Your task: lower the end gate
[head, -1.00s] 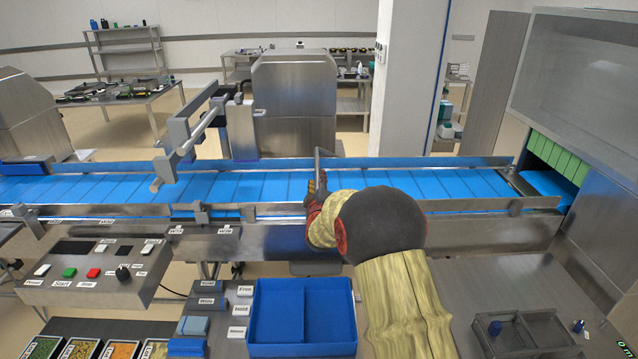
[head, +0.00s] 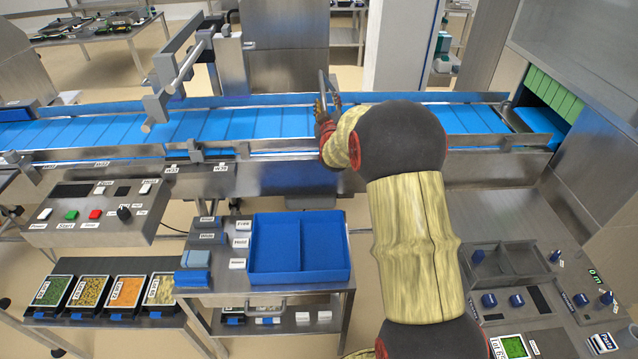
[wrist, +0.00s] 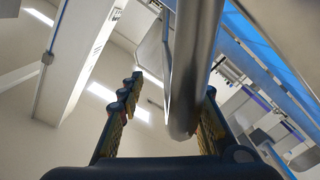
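An upright metal bar (head: 322,82), which looks like the handle or arm of the end gate, stands at the conveyor right at my gripper (head: 328,102). In the wrist view the thick grey bar (wrist: 191,65) runs down between the fingers of my gripper (wrist: 168,118). It lies close to the right finger, with a clear gap to the left finger. The fingers are apart and not closed on it; whether the right finger touches it I cannot tell. My arm hides part of the conveyor side below the gripper.
The blue conveyor belt (head: 240,124) runs across the view. A metal bar frame (head: 182,68) stands over it on the left, and a sealer housing with green strips (head: 553,95) is on the right. A blue divided tray (head: 300,274) and a button panel (head: 98,212) are in front.

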